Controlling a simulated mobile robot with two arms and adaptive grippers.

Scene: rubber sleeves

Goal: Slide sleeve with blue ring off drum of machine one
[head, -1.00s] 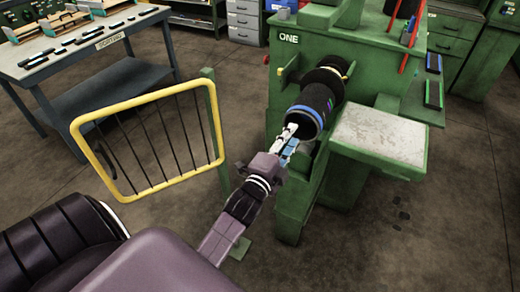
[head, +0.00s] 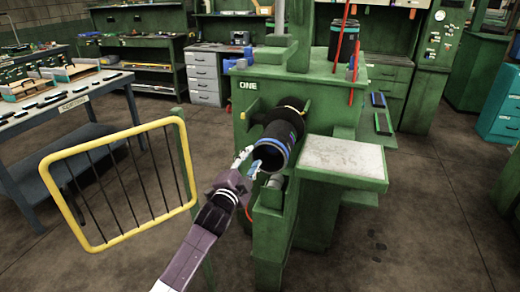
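Machine one (head: 262,90) is a green machine with the label ONE. A black rubber sleeve (head: 284,132) with a blue ring (head: 269,144) near its open front end points toward me from the machine. The drum is hidden by the sleeve. My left gripper (head: 251,159) is at the left side of the sleeve's open end. Its two fingers stand apart, one outside the rim and the other by the opening. I cannot tell whether they touch the sleeve. My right gripper is out of view.
A green stand with a pale top (head: 343,157) is right of the sleeve. A yellow-framed barred gate (head: 122,183) stands left of my arm. A workbench (head: 62,105) is at the far left. Another black sleeve (head: 343,41) stands upright on top of the machine.

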